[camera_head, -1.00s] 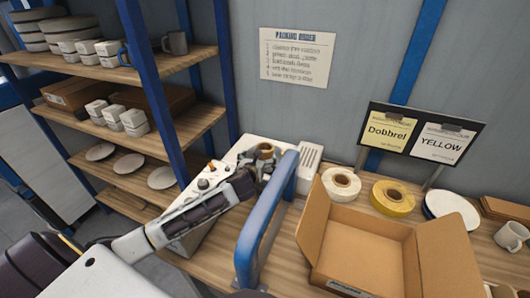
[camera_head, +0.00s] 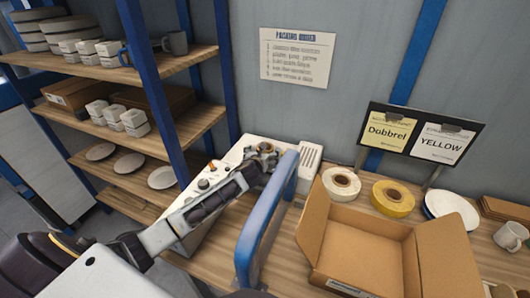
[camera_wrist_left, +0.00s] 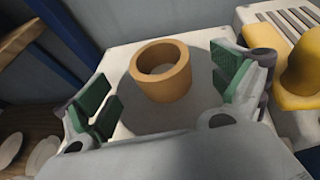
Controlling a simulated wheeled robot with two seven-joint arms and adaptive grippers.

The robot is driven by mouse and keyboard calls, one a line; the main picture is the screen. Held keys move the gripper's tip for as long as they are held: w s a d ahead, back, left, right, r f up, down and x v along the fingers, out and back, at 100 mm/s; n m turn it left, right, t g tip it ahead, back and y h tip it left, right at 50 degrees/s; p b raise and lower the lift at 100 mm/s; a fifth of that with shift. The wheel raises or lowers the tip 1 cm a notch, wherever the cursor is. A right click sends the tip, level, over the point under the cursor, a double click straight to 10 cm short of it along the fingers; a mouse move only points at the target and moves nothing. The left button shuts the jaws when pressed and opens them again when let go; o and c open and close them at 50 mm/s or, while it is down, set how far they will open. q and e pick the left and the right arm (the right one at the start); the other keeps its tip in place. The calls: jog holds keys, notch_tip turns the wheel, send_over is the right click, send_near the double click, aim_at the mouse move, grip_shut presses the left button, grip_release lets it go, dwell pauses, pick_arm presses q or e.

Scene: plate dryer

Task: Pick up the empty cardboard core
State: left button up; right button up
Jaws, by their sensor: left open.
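The empty cardboard core (camera_wrist_left: 162,72) is a short brown ring that stands upright on the white machine in the left wrist view. In the head view the core (camera_head: 266,147) shows just beyond my left gripper (camera_head: 262,158). In the left wrist view my left gripper (camera_wrist_left: 165,98) is open, with green pads on either side of the core. The core sits between the fingers, a little ahead of them, with gaps on both sides. My right gripper is not in view.
A shelf (camera_head: 185,128) stands at left.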

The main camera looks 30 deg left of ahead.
pick_arm(q)
jog(key=shift+w, duration=0.15)
dwell(0.3)
jog(key=shift+x, duration=2.55)
jog(key=shift+r, duration=0.15)
jog(key=c, duration=1)
jog(key=shift+r, duration=5)
